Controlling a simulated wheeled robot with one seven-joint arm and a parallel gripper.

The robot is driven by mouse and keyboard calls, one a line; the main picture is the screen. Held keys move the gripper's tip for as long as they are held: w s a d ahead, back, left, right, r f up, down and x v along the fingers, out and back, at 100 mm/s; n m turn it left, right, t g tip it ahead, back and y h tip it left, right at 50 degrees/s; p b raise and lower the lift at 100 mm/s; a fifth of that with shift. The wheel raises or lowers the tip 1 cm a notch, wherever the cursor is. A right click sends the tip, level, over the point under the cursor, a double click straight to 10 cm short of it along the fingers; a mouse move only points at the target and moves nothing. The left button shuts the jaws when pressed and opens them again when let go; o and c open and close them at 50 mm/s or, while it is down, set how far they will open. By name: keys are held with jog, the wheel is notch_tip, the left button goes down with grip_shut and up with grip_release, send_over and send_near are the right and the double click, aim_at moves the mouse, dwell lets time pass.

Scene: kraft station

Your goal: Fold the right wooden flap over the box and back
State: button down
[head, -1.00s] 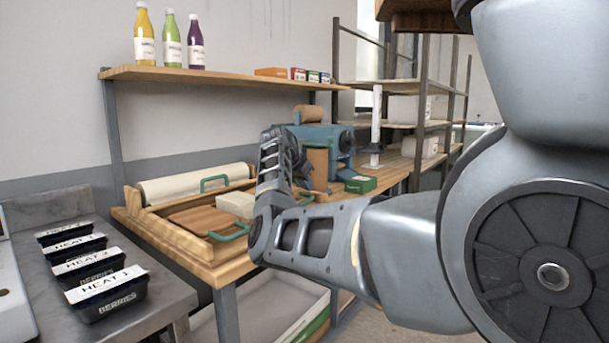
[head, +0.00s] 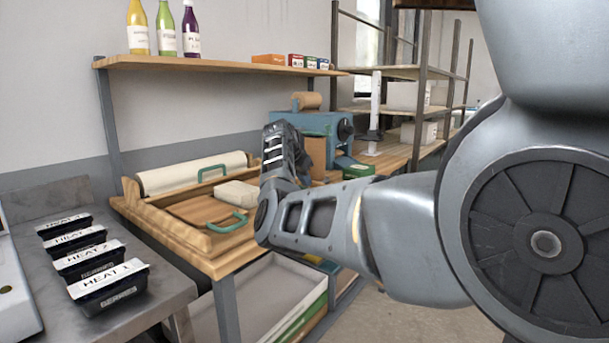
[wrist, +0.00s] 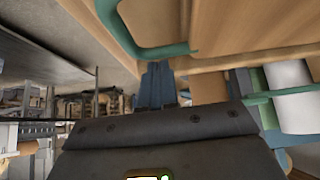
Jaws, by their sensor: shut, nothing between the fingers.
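The white box (head: 237,195) lies in the wooden folding station (head: 160,218) on the bench in the head view. A wooden flap with a green handle (head: 228,223) lies flat at the box's near side. Another green handle (head: 213,172) stands behind the box. The right side of the station is hidden behind my arm, so I cannot make out the right flap there. In the wrist view my gripper (wrist: 158,70) is shut and empty. A green handle (wrist: 150,45) on a wooden panel (wrist: 245,25) is close to its fingertips, with no clear contact.
A paper roll (head: 193,172) lies at the station's back. A blue machine (head: 318,130) and a green carton (head: 358,171) stand to the right. Several black labelled trays (head: 108,281) sit on the left counter. A shelf with bottles (head: 215,63) hangs above.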

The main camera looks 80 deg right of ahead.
jog(key=shift+f, duration=0.1)
jog(key=r+p, duration=0.2)
jog(key=r, duration=0.1)
jog(key=r+p, duration=0.1)
jog(key=p, duration=0.1)
jog(key=shift+s+d+r, duration=0.15)
jog(key=shift+s+d, duration=0.05)
jog(key=shift+d, duration=0.1)
jog(key=v, duration=0.9)
jog(key=shift+r+b, duration=0.45)
